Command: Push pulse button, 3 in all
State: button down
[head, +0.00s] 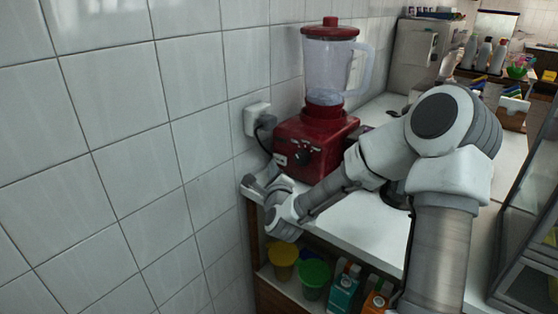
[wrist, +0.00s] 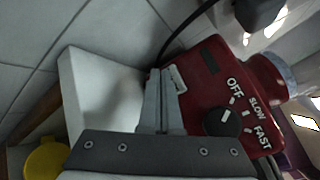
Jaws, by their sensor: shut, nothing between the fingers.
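The red blender (head: 310,140) stands on the white counter against the tiled wall, with a clear jug and red lid. Its base (wrist: 255,85) shows in the wrist view with a black dial (wrist: 222,122) marked OFF, SLOW and FAST. A small pale piece (wrist: 180,78) and a dark rectangle (wrist: 209,61) are also on the base; I cannot tell which is the pulse button. My gripper (wrist: 162,72) is shut and empty, its fingertips beside the pale piece; contact is unclear. In the head view my gripper (head: 255,185) is low at the counter's left end, in front of the base.
A black plug sits in a wall socket (head: 256,118) behind the blender, its cable running down beside the base. Below the counter (head: 350,222), a shelf holds a yellow tub (head: 283,262), a green tub (head: 314,279) and cartons. Bottles stand far back at right.

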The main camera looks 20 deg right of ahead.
jog(key=shift+w+d, duration=0.1)
jog(key=shift+d, duration=0.05)
jog(key=shift+w+d, duration=0.15)
jog(key=shift+d, duration=0.05)
dwell(0.3)
jog(key=shift+w+d, duration=0.25)
jog(key=shift+d, duration=0.15)
dwell(0.9)
jog(key=shift+a, duration=0.15)
jog(key=shift+s+a+b, duration=0.35)
jog(key=shift+s+a, duration=0.15)
jog(key=shift+a, duration=0.1)
jog(key=shift+s+a+b, duration=0.2)
jog(key=shift+s+a, duration=0.55)
jog(key=shift+a, duration=0.3)
jog(key=shift+s+a+b, duration=0.15)
jog(key=shift+s+a, duration=0.6)
jog(key=shift+a, duration=0.25)
dwell(1.1)
